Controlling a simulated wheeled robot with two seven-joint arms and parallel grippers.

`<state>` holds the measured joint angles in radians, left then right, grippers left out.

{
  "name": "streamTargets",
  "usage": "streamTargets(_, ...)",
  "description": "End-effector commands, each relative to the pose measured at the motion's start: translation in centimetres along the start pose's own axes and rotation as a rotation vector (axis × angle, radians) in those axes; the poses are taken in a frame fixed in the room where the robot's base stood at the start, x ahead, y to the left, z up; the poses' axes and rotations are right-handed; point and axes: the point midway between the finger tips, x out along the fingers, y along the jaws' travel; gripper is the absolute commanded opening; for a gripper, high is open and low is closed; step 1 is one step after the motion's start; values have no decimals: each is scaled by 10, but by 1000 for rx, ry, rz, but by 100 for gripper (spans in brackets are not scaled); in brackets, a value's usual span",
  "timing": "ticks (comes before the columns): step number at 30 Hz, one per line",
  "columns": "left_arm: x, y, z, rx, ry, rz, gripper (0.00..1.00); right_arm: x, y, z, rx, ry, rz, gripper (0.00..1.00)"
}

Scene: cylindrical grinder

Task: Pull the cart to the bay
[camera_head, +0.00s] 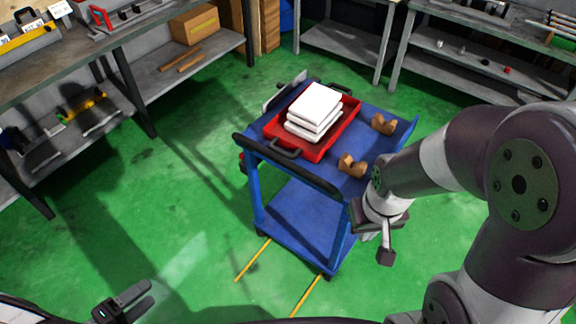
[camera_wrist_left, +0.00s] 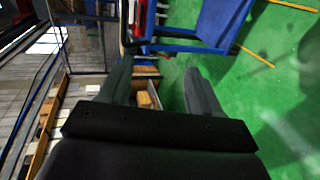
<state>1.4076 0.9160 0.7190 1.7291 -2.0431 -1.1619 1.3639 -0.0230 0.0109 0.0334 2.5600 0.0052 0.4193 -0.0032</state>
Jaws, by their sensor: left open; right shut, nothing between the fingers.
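The blue cart (camera_head: 306,213) stands on the green floor in the middle of the head view, its black handle bar (camera_head: 285,166) along the near edge. Its top holds a red tray (camera_head: 318,151) with a stack of white blocks (camera_head: 314,111). Part of the cart also shows at the top of the left wrist view (camera_wrist_left: 220,20). My left gripper (camera_head: 149,296) is open and empty, low at the left, apart from the cart; its fingers show in the left wrist view (camera_wrist_left: 159,72). My right gripper (camera_head: 386,256) is shut and empty beside the cart's near right corner; contact is unclear.
Two yellow floor lines (camera_head: 252,260) run from near the cart toward me. Two brown blocks (camera_head: 352,166) sit on the cart top. A workbench (camera_head: 105,40) stands at the left and shelving (camera_head: 450,60) at the back right. Floor left of the cart is clear.

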Motion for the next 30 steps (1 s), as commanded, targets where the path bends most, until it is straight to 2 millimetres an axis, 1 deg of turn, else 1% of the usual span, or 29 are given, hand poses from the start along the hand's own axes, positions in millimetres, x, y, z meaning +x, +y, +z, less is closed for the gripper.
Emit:
streamTargets(1, -8, 6, -1, 0, 4, -1, 64, -8, 0, -1, 0, 0, 0, 0)
streamTargets(3, -18, 8, -1, 0, 4, -1, 64, -12, 0, -2, 0, 0, 0, 0)
streamTargets(12, -57, 17, -1, 0, 3, -1, 64, -30, 0, -4, 0, 0, 0, 0)
streamTargets(15, -66, 19, 0, 0, 2, 0, 64, -32, 0, -4, 0, 0, 0, 0)
streamTargets(18, -70, 19, 0, 0, 0, 0, 64, -33, 0, -4, 0, 0, 0, 0)
streamTargets(30, -69, 18, 0, 0, 0, 0, 64, -32, 0, -4, 0, 0, 0, 0)
